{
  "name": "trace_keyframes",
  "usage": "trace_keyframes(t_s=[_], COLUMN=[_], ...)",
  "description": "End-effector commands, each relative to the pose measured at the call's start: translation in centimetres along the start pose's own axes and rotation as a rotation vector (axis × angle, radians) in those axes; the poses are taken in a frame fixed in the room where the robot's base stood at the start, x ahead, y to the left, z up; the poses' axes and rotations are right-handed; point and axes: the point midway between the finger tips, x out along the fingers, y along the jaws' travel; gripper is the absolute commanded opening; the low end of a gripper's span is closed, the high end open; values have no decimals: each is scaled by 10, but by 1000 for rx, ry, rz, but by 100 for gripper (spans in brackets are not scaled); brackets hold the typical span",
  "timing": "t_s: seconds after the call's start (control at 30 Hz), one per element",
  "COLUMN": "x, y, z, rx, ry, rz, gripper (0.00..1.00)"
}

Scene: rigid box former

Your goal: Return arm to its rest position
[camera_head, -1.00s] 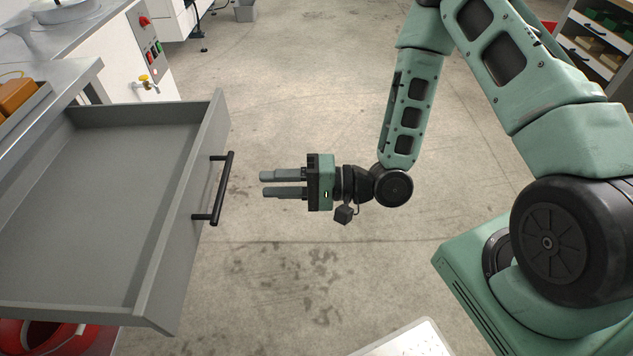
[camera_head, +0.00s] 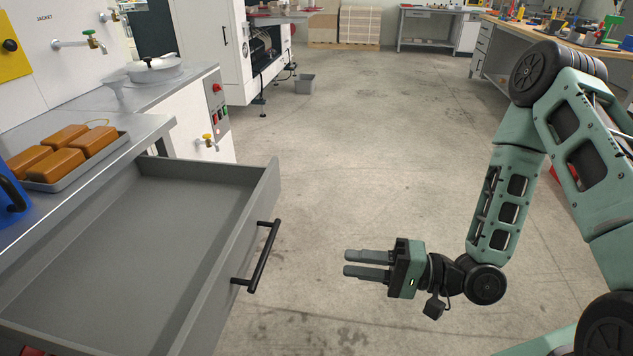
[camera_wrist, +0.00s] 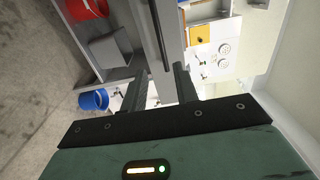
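My gripper (camera_head: 346,264) hangs over open floor, pointing left toward the drawer. Its two fingers are parallel with a gap between them, and nothing is held. The arm is bent, with its elbow raised at the right. The grey drawer (camera_head: 215,270) stands pulled out at the left and looks empty. Its black bar handle (camera_head: 264,258) is left of the fingertips, with clear space between. In the wrist view, the fingers (camera_wrist: 158,88) are also apart, with the drawer front (camera_wrist: 172,25) beyond them.
A steel counter (camera_head: 110,165) above the drawer holds a tray with several orange-brown blocks (camera_head: 55,150) and a blue item (camera_head: 10,195). A white machine (camera_head: 215,110) with a yellow tap stands behind. The floor (camera_head: 380,150) in the middle is clear.

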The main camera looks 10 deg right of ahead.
Motion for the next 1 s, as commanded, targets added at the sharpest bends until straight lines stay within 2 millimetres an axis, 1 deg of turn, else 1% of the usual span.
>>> trace_keyframes(t_s=[0.07,0.17,0.27,0.4,0.53,0.67,0.77,0.87,0.97,1.0], x=[1,7,17,27,28,24,20,13,6,3], y=[0,5,15,28,26,11,-8,-32,-55,-64], z=[0,-1,-5,-15,-24,-26,-20,-4,20,30], rx=[-6,-65,-190,-417,-599,-737,-810,-857,-875,-878], ry=[-3,-24,-69,-151,-224,-297,-355,-421,-496,-527], rz=[7,74,219,493,732,941,1080,1195,1280,1304], gripper=[30,30,30,30,30,30,30,30,30,30])
